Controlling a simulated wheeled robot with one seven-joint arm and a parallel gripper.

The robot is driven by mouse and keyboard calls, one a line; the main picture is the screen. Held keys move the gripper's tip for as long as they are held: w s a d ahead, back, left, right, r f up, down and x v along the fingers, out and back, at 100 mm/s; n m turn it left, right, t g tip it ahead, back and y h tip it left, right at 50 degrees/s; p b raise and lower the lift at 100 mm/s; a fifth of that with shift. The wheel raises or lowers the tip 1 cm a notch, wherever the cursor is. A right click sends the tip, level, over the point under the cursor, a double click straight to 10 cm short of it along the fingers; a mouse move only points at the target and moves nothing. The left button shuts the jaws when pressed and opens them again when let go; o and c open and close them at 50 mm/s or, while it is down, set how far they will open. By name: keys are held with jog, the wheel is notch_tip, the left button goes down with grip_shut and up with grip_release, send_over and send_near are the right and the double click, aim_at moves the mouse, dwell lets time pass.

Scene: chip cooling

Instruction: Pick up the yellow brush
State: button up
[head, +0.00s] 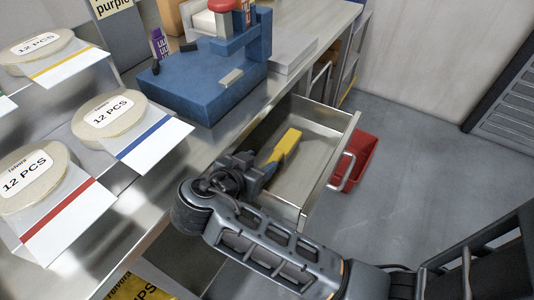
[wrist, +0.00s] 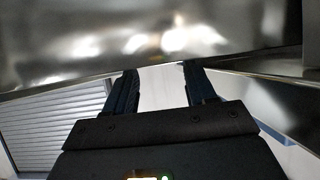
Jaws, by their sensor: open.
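The yellow brush (head: 286,145) shows in the head view inside the open metal drawer (head: 320,125). Its yellow part points up and to the right; its lower end is close to my gripper and partly hidden. My gripper (head: 266,168) is at the left side of the drawer, just below and left of the brush in the picture. In the wrist view the two dark fingers of my gripper (wrist: 160,82) stand apart with nothing seen between them but a pale surface. I cannot make out the brush in the wrist view.
The metal counter (head: 185,150) runs above and left of the drawer, bearing a blue machine (head: 190,85) and several round labelled packs (head: 110,112). The drawer's handle (head: 346,175) faces right. A red bin (head: 368,150) stands on the floor beyond. The grey floor at right is clear.

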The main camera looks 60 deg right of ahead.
aim_at(277, 154)
jog(key=shift+d+f, duration=0.25)
jog(key=shift+d, duration=0.25)
jog(key=shift+p+x, duration=0.8)
jog(key=shift+x, duration=2.5)
jog(key=shift+s, duration=0.25)
grip_shut()
